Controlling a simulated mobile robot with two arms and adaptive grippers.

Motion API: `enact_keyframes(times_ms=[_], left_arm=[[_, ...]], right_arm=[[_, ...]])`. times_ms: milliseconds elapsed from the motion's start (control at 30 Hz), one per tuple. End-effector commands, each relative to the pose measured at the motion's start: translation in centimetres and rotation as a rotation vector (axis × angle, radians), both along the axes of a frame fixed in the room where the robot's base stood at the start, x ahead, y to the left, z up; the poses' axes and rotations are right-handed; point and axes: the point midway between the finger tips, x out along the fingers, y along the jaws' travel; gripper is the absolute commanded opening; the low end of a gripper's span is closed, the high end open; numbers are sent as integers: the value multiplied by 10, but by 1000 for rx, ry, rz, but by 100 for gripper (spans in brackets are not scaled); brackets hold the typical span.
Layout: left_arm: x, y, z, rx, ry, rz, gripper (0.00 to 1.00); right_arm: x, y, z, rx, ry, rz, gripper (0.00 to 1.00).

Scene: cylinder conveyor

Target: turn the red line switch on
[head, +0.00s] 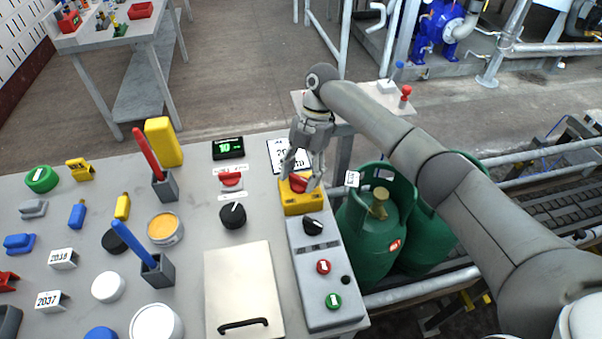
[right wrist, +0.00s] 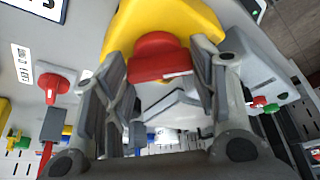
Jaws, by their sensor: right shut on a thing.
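The red line switch (head: 299,184) is a red rotary handle on a yellow housing (head: 302,204), at the far end of a grey control box (head: 318,270). My right gripper (head: 300,176) reaches down over it from the back. Its fingers stand on both sides of the handle, shut on it. In the right wrist view the red handle (right wrist: 158,58) sits between the two fingers, in front of the yellow housing (right wrist: 180,20). The fingers hide part of the handle and housing. My left gripper is not in view.
The box also carries a black knob (head: 312,226), a red button (head: 323,267) and a green button (head: 333,301). Another red switch (head: 231,180) lies to the left, below a green display (head: 228,148). Green gas cylinders (head: 375,225) stand to the right.

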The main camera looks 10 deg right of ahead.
Motion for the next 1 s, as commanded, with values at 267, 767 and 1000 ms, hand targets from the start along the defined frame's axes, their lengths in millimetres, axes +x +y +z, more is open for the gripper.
enact_keyframes(times_ms=[267,767,1000], left_arm=[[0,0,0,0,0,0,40],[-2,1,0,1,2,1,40],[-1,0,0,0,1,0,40]], right_arm=[[0,0,0,1,-1,3,71],[4,-3,11,1,-1,-1,75],[17,-16,57,2,-4,-1,75]])
